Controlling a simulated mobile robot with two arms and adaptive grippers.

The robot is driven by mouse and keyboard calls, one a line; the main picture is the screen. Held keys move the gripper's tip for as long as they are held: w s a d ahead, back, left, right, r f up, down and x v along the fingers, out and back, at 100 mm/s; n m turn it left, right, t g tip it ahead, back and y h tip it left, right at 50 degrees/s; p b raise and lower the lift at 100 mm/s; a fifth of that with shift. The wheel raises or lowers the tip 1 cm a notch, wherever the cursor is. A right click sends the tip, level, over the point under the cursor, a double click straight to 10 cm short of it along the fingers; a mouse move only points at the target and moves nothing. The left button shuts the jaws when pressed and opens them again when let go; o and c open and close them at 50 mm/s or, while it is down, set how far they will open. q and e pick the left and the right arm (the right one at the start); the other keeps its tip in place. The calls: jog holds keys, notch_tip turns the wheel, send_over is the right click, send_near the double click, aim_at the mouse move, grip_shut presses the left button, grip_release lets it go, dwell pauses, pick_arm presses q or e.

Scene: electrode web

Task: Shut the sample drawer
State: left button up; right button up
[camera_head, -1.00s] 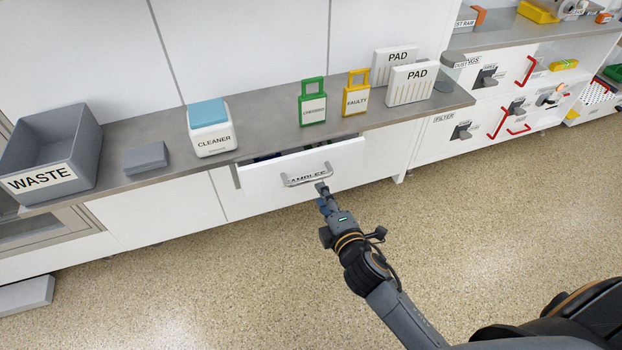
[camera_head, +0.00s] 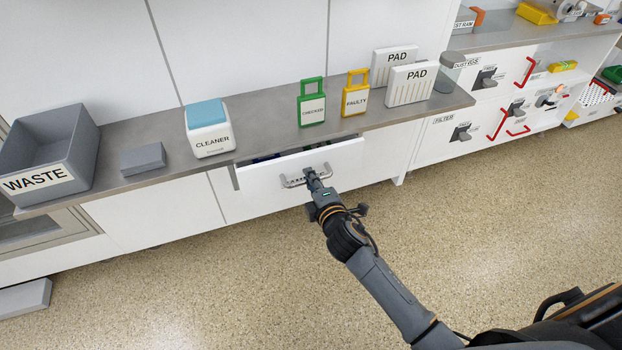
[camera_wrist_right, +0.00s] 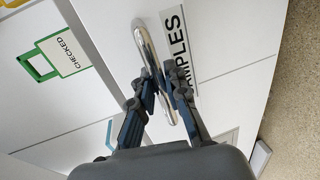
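The sample drawer (camera_head: 255,185) is a white drawer under the grey counter, pulled part way out. A narrow dark gap with some contents shows behind its front. Its silver bar handle (camera_head: 290,182) sits over the SAMPLES label, which also shows in the right wrist view (camera_wrist_right: 178,45). My right gripper (camera_head: 312,174) is at the handle. In the right wrist view its fingers (camera_wrist_right: 162,80) lie close on either side of the handle bar (camera_wrist_right: 143,40) and appear shut on it. My left gripper is not in view.
On the counter stand a WASTE bin (camera_head: 75,150), a grey block (camera_head: 142,159), a CLEANER box (camera_head: 210,138), a green CHECKED tag (camera_head: 312,112), a yellow FAULTY tag (camera_head: 355,101) and PAD boxes (camera_head: 410,88). The floor (camera_head: 220,290) in front is clear.

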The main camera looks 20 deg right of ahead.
jog(key=shift+w, duration=0.1)
grip_shut()
jog(key=x, duration=0.3)
jog(key=shift+w+r, duration=0.2)
jog(key=shift+r, duration=0.05)
jog(key=o, duration=0.6)
grip_release()
jog(key=shift+c, duration=0.2)
jog(key=shift+s, duration=0.15)
jog(key=v, duration=1.1)
jog(key=shift+s, duration=0.4)
jog(key=shift+r, duration=0.1)
